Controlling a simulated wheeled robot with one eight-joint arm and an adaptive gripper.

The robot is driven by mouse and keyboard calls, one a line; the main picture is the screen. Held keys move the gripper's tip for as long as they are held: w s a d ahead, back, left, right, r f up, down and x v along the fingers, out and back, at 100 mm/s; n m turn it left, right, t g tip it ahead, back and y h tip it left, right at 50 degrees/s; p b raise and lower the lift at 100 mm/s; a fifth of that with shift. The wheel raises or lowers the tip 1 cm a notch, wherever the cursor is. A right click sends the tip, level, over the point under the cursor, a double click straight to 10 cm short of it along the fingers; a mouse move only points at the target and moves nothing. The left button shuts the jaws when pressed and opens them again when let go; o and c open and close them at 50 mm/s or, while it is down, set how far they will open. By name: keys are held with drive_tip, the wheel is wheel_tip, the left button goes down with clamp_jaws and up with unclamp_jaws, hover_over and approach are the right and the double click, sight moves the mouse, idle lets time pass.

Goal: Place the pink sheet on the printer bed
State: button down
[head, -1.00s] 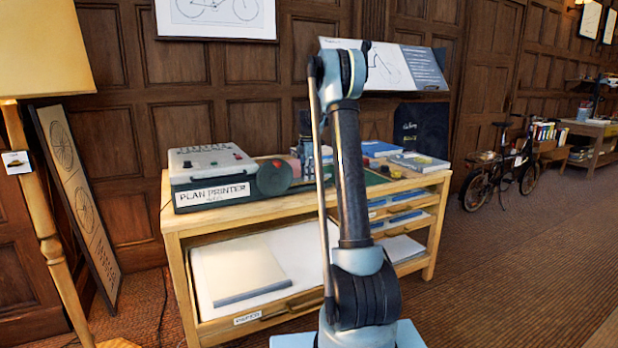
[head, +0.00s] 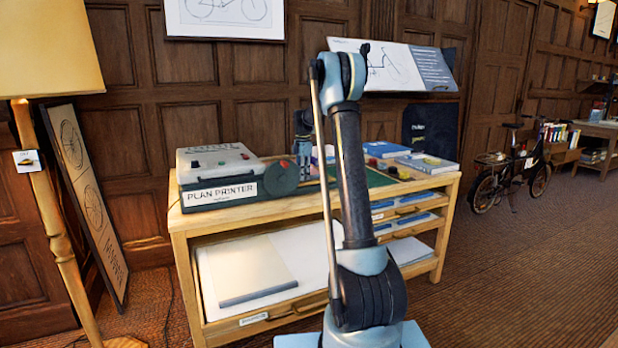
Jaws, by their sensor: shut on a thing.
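The plan printer (head: 215,172), a grey box with coloured buttons and a dark rounded end, stands on the left of a wooden cabinet's top. My gripper (head: 304,172) is small and far off, just right of the printer's rounded end and partly hidden behind my arm. It is shut, with a small pinkish patch beside it that seems to be the pink sheet (head: 316,154). The sheet's outline and its contact with the jaws are too small to make out. The printer bed cannot be told apart clearly.
The wooden cabinet (head: 183,250) has an open paper drawer with pale sheets (head: 245,270). Blue books (head: 390,149) and a grey-blue box (head: 428,163) lie on its right. A floor lamp (head: 45,200) and framed drawing (head: 85,200) stand left.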

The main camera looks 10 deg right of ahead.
drive_tip(key=shift+w+a, duration=0.25)
drive_tip(key=shift+a, duration=0.4)
drive_tip(key=c, duration=1.5)
unclamp_jaws()
drive_tip(key=shift+c, duration=0.2)
drive_tip(key=shift+r, duration=0.15)
wheel_tip(320, 180, up, 12)
drive_tip(key=shift+f, duration=0.2)
